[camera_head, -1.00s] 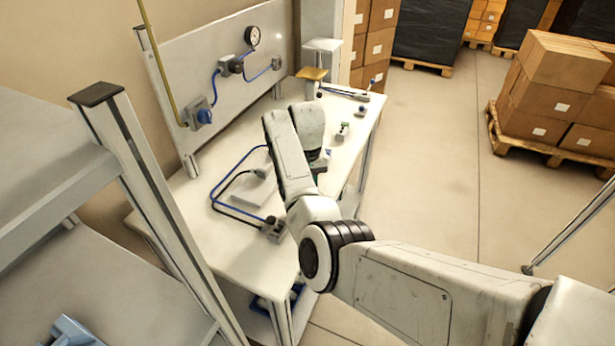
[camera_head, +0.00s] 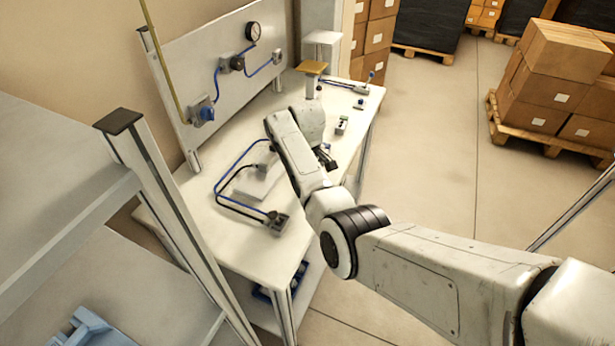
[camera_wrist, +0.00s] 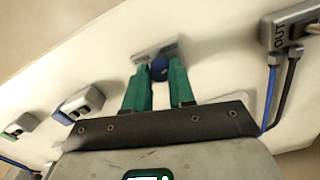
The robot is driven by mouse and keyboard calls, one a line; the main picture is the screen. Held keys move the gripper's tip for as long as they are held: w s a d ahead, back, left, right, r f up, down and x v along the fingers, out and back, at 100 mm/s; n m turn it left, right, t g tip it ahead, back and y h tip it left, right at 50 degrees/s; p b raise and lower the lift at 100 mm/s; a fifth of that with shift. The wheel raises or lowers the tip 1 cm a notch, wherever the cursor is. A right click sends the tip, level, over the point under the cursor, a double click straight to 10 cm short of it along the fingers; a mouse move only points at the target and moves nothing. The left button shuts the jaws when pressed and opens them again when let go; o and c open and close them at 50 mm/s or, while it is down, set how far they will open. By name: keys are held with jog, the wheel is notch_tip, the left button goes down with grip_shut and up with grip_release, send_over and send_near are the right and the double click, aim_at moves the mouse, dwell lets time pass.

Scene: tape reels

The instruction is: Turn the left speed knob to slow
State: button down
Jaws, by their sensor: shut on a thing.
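A small blue knob (camera_wrist: 160,66) on a grey mount (camera_wrist: 143,54) sits between my green fingertips in the wrist view. My gripper (camera_wrist: 158,76) is shut on this knob, with a finger on each side. The wrist view does not show a mark for its setting. In the head view my arm hides the fingertips and the knob.
A grey box marked OUT (camera_wrist: 290,22) with blue and black hoses is at right in the wrist view. The white bench (camera_head: 190,205) bears hoses and fittings; a shelf post (camera_head: 165,215) stands nearer.

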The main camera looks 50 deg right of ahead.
jog(key=shift+w+r, duration=0.1)
dwell(0.5)
jog(key=c, duration=0.9)
grip_release()
jog(key=shift+c, duration=0.2)
notch_tip(320, 180, up, 11)
jog(key=b, duration=0.1)
jog(key=shift+b, duration=0.35)
jog(key=shift+f, duration=0.25)
